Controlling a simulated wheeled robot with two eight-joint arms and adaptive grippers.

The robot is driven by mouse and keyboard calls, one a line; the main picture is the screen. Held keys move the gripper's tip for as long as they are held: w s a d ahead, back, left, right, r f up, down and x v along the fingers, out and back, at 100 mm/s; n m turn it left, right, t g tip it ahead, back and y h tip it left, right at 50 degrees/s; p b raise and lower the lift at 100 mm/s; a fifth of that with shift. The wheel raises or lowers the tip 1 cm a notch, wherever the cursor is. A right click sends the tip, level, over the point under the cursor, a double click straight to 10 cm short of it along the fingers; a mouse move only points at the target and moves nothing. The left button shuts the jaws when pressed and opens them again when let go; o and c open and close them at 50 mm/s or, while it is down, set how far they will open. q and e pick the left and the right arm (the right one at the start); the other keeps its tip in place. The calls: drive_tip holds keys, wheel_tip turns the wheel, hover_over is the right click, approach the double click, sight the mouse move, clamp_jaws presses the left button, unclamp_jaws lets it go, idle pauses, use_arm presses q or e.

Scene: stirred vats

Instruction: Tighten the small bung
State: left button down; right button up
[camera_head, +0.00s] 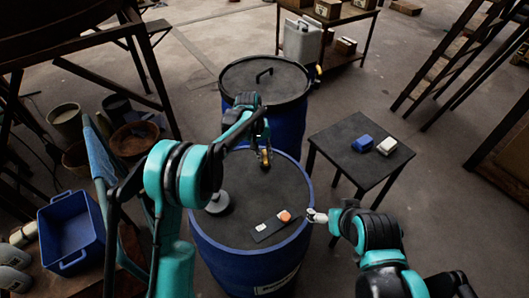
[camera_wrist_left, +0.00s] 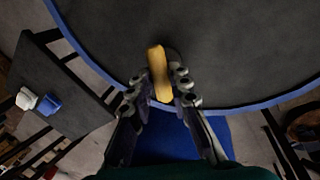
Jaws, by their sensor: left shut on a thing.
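My left gripper (camera_head: 264,160) is low over the far part of the near blue drum's dark lid (camera_head: 255,190). In the left wrist view the left gripper (camera_wrist_left: 160,90) is shut on a yellow bar (camera_wrist_left: 158,73). A dark round shape (camera_wrist_left: 173,60) shows partly behind the bar. I cannot tell whether the bar is the small bung's grip. A larger grey round bung (camera_head: 219,203) is on the lid's left side. My right gripper (camera_head: 317,215) is at the lid's right rim; its fingers are too small to read.
A dark strip (camera_head: 262,231) with a white piece and an orange piece (camera_head: 284,216) lies on the lid near my right gripper. A second lidded drum (camera_head: 265,78) stands behind. A side table (camera_head: 360,150) holds blue and white blocks. A blue crate (camera_head: 72,232) is at left.

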use_arm(q)
drive_tip(key=m+g+p, duration=0.1)
drive_tip(key=m, duration=0.5)
drive_tip(key=shift+w+m+p, duration=0.15)
drive_tip(key=shift+m+p, duration=0.15)
drive_tip(key=shift+p, duration=0.1)
drive_tip(key=m+g+y+p, duration=0.1)
drive_tip(key=m, duration=0.5)
drive_tip(key=shift+w, duration=0.15)
drive_tip(key=c, duration=1.4)
unclamp_jaws()
drive_tip(key=r, duration=0.4)
drive_tip(key=w+r, duration=0.1)
drive_tip(key=r, duration=0.3)
drive_tip(key=w+a+r, duration=0.1)
drive_tip(key=r, duration=0.2)
drive_tip(key=shift+a+r, duration=0.1)
drive_tip(key=shift+r, duration=0.3)
